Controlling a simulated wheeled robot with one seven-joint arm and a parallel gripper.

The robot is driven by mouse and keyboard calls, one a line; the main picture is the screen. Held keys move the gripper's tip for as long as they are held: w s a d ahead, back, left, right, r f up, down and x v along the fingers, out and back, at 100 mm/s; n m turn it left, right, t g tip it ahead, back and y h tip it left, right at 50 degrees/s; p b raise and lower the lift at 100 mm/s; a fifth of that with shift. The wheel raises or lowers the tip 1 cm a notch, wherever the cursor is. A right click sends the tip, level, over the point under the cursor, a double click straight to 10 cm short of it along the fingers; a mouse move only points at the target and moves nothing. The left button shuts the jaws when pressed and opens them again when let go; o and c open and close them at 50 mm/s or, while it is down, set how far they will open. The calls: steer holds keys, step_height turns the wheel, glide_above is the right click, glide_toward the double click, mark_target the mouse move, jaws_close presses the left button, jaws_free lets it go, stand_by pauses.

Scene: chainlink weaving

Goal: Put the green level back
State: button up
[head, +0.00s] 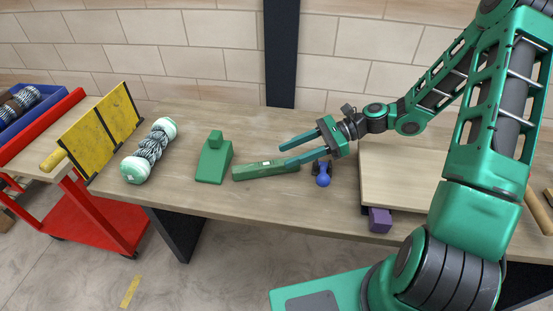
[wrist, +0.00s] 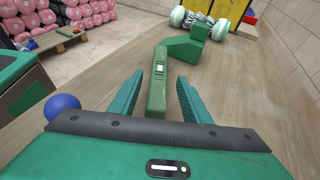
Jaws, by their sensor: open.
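The green level (head: 258,172) is a long green bar with a small pale window. It lies on the wooden bench left of centre in the head view. My gripper (head: 286,155) points left at the level's right end, with its fingers apart. In the wrist view the level (wrist: 157,88) runs lengthwise between the two open fingers, with a visible gap on each side. The gripper does not hold it.
A green wedge-shaped block (head: 213,163) stands left of the level, and a roll of chainlink (head: 150,151) lies further left. A blue ball-topped item (head: 323,180) is close below my gripper. A raised wooden board (head: 400,182) and a purple block (head: 380,220) are to the right.

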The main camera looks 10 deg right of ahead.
steer(key=shift+v, duration=2)
